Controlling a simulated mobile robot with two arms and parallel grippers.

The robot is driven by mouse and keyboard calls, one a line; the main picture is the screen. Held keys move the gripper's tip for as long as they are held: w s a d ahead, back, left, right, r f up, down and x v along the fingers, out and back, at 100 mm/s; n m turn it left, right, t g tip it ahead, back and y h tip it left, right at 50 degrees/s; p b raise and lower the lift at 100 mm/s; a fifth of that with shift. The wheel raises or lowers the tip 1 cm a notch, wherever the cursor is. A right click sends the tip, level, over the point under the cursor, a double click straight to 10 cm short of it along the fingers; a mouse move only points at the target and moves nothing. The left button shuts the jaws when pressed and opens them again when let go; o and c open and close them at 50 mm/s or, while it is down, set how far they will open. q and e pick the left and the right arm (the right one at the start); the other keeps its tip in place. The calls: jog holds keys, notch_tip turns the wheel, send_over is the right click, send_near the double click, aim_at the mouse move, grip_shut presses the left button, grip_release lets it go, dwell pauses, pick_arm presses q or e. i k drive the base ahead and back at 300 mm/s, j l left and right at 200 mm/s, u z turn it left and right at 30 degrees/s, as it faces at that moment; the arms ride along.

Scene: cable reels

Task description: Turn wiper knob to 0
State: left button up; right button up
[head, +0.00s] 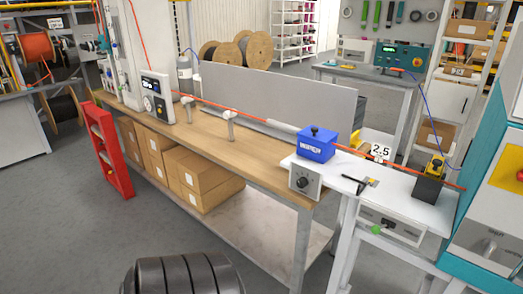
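A small light-grey control box (313,181) sits at the front left corner of the white side table, with a round black knob (302,182) on its front face. The markings around this knob are too small to read, so its setting cannot be told. Just behind it stands a blue box (317,147) with white lettering and a small black knob (314,130) on top. An orange cable runs along the line and behind this box. No label tells me which knob is the wiper knob. Neither of my grippers is in view.
The white side table (405,188) adjoins a long wooden bench (255,153). A red rack (108,150) stands left.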

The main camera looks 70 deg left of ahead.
aim_at(302, 182)
jog(key=u, duration=1.75)
